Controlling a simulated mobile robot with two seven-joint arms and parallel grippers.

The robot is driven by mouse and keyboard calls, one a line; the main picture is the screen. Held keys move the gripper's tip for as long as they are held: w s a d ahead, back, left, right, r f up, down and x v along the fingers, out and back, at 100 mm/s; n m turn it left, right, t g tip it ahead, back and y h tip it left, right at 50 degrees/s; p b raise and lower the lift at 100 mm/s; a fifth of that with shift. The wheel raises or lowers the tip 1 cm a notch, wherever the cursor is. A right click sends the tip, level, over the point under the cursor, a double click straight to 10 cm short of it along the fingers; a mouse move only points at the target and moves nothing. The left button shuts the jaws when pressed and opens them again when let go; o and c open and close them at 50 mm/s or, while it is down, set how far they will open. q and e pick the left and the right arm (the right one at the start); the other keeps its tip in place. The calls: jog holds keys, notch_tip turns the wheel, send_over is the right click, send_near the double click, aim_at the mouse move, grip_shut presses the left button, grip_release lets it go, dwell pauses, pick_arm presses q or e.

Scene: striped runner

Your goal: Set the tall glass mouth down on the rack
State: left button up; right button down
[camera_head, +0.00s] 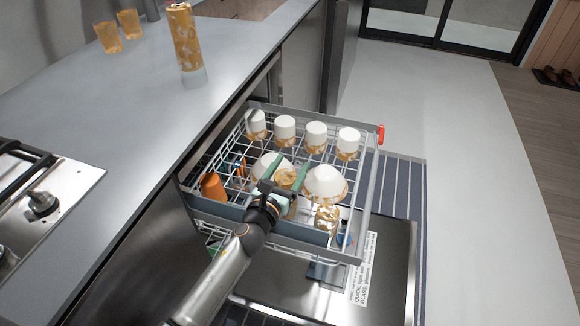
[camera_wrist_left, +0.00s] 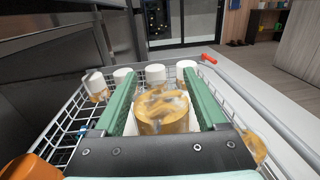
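A tall amber-patterned glass (camera_head: 186,38) stands on the grey counter, far from my gripper. The pulled-out wire rack (camera_head: 372,190) holds several dishes. My left gripper (camera_head: 286,166) is over the rack, its green fingers apart on either side of a shorter amber glass (camera_head: 287,180). In the left wrist view this amber glass (camera_wrist_left: 162,112) sits between the fingers (camera_wrist_left: 160,78), with pale gaps seeming to show at its sides. Its lower part is hidden by the gripper body. My right gripper is not in view.
Two amber glasses (camera_head: 107,38) (camera_head: 130,24) stand at the counter's back. Several white cups (camera_head: 285,128) line the rack's far side. A white bowl (camera_head: 325,182), another amber glass (camera_head: 327,216) and an orange cup (camera_head: 213,187) are nearby. The open dishwasher door (camera_head: 390,270) lies below.

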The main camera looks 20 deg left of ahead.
pick_arm(q)
jog(key=o, duration=0.4)
jog(key=shift+c, duration=0.2)
jog(key=shift+s, duration=0.2)
jog(key=s, duration=0.3)
jog(key=s+a, duration=0.1)
jog(key=s, duration=0.3)
jog(key=s+b, duration=0.1)
jog(key=s, duration=0.3)
jog(key=shift+a, duration=0.2)
jog(key=shift+s+a, duration=0.1)
jog(key=shift+s, duration=0.4)
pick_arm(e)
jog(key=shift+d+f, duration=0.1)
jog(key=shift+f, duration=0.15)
